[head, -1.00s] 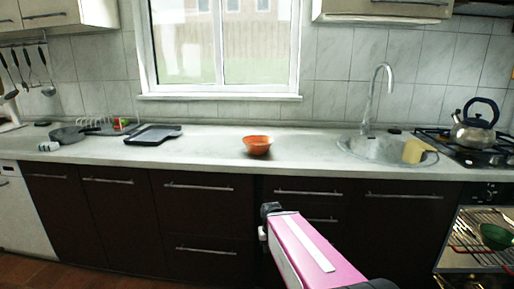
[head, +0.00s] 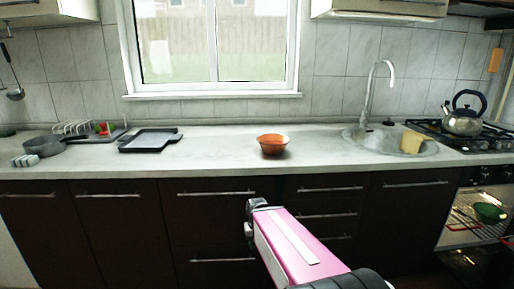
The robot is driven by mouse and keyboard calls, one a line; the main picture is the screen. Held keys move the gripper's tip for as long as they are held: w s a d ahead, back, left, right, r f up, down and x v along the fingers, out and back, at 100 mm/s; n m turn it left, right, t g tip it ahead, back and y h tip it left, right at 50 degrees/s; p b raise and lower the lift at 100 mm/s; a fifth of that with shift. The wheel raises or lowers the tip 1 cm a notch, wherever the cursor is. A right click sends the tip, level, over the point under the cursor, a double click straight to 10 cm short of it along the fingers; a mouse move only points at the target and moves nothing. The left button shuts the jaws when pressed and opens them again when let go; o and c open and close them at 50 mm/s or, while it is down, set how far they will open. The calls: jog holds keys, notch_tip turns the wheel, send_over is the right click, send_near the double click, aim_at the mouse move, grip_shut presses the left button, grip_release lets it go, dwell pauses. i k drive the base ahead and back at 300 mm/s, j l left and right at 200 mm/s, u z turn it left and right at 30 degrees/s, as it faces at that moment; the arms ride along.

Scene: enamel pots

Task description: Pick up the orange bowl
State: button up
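The orange bowl (head: 272,145) stands upright on the pale countertop (head: 222,157), near its front edge and left of the sink. My arm reaches in from the bottom of the head view with a pink link. The dark end of the arm (head: 256,206) is in front of the drawers, below the counter edge and a little left of the bowl. It is apart from the bowl. The fingers cannot be made out clearly, so I cannot tell whether my gripper is open or shut.
A sink with a tall faucet (head: 371,92) and a yellow sponge (head: 411,141) lies to the right. A kettle (head: 463,115) stands on the stove. A dark tray (head: 150,140), a dish rack and a pan (head: 43,145) are at left. Counter around the bowl is clear.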

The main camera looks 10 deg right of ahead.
aim_at(272, 143)
jog(key=k+j+z, duration=0.1)
jog(key=j, duration=0.25)
jog(key=k+j+z, duration=0.1)
jog(key=j, duration=0.25)
jog(key=k+j+z, duration=0.1)
jog(key=j, duration=0.25)
jog(key=k+j+z, duration=0.1)
jog(key=k+j, duration=0.15)
jog(key=i+j, duration=0.1)
jog(key=i, duration=0.05)
